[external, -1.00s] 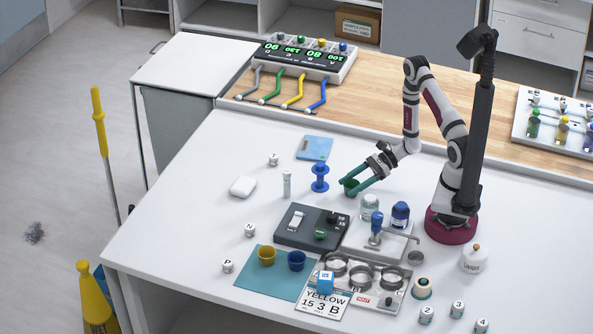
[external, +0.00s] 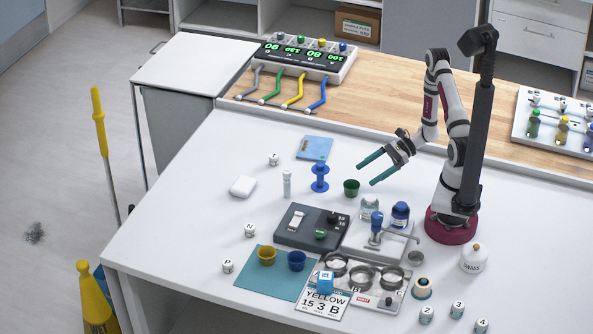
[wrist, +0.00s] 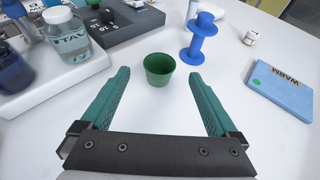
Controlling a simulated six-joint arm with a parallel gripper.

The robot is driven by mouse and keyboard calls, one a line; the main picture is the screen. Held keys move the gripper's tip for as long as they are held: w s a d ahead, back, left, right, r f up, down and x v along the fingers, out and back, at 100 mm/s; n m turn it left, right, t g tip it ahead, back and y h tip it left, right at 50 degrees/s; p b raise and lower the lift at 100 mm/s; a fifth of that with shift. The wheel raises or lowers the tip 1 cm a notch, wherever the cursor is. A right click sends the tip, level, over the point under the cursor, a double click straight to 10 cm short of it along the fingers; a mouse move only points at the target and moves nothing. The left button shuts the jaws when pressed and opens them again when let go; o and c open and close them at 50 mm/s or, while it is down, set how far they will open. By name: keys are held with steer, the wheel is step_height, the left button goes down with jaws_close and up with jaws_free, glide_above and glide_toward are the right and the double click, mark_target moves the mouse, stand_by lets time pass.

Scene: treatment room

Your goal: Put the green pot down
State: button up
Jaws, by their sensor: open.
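The green pot (external: 351,188) stands upright on the white table, to the right of the blue spool (external: 320,178). My gripper (external: 366,173) is open and empty, above and to the right of the pot in the external view. In the wrist view the pot (wrist: 159,69) is ahead of the two teal fingers (wrist: 160,85), centred between their lines and apart from both. Its inside looks empty.
The jar (wrist: 66,33) and dark blue bottle (wrist: 12,68) stand left in the wrist view. A blue pad (wrist: 281,92) lies right. Yellow (external: 267,256) and blue (external: 297,261) pots stand on the teal mat (external: 258,282). The table around the green pot is clear.

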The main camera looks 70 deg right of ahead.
steer(key=v, duration=0.4)
steer(key=shift+s+d+r, duration=0.1)
steer(key=shift+s+d, duration=0.1)
steer(key=s+a+r+n+g+y, duration=0.1)
steer(key=a+r+n+g, duration=0.6)
steer(key=a+r+n, duration=0.25)
steer(key=s+a+r+n+g+h, duration=0.1)
steer(key=s+a+r+n+h, duration=0.2)
steer(key=s+n, duration=0.3)
steer(key=s+a+r+n+g+h, duration=0.1)
steer(key=s+a+r+n+h, duration=0.2)
steer(key=s+n+h, duration=0.2)
steer(key=shift+s+r+n+g+h, duration=0.3)
steer(key=shift+s+n, duration=0.15)
steer(key=shift+s, duration=0.15)
